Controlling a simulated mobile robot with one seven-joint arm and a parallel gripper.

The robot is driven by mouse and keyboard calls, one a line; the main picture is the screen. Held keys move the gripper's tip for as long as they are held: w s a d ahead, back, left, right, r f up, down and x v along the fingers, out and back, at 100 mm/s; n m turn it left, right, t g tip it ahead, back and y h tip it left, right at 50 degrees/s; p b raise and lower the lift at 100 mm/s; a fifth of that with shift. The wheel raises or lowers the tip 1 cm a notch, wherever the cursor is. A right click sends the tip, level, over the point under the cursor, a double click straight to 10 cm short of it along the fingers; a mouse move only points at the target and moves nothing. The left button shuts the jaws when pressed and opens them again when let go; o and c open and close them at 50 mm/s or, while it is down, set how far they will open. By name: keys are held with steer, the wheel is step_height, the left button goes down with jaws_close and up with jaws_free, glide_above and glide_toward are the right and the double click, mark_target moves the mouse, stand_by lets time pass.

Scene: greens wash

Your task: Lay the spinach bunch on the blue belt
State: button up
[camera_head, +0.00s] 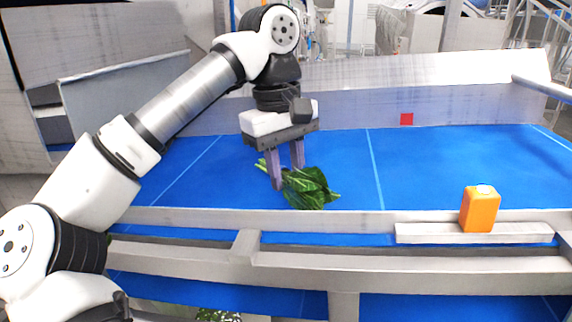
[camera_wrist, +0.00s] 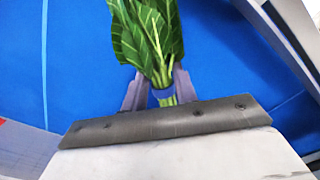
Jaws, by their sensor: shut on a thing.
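I cannot tell whether the leaves touch the belt. The belt fills the background of the wrist view (camera_wrist: 75,60).
A grey rail (camera_head: 330,220) runs along the belt's near side. An orange bottle (camera_head: 480,209) stands on a small ledge (camera_head: 415,233) at the right. More leafy greens (camera_head: 218,315) show at the bottom edge. The belt right of my gripper is clear.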

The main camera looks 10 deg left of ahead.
steer(key=o, duration=1.1)
steer(key=shift+c, duration=0.2)
steer(key=shift+r, duration=0.15)
